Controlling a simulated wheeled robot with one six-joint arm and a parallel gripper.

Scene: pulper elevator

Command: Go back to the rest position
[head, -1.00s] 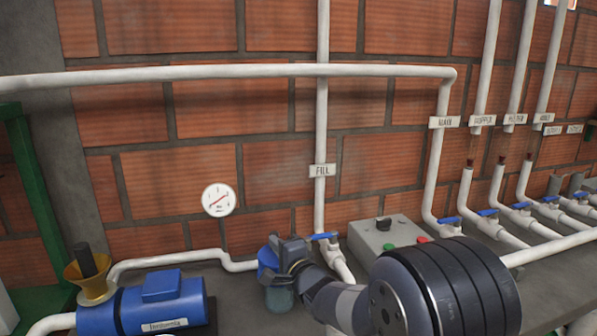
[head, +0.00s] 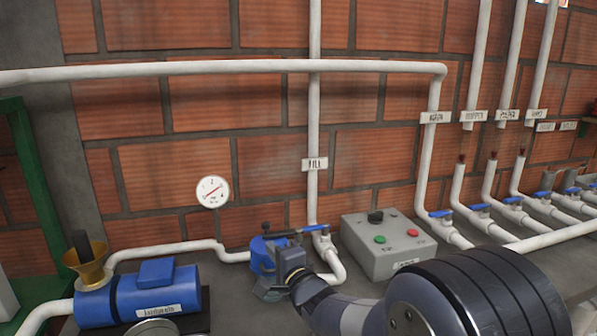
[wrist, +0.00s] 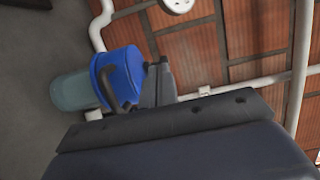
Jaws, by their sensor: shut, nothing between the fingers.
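My gripper (head: 284,235) is shut and empty. In the head view it is in front of the blue-lidded canister (head: 261,255) and partly hides it. Its dark tip also shows in the wrist view (wrist: 158,70), just right of the canister's blue lid (wrist: 125,72), with the clear greenish bowl on the left. I cannot tell whether the gripper touches the canister. My arm extends from the lower right of the head view.
A blue pump (head: 155,293) with a brass funnel (head: 88,262) stands at the left. A grey control box (head: 388,246) with green and red buttons is to the right. White pipes with blue-handled valves (head: 480,206) line the right. A gauge (head: 212,191) is on the brick wall.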

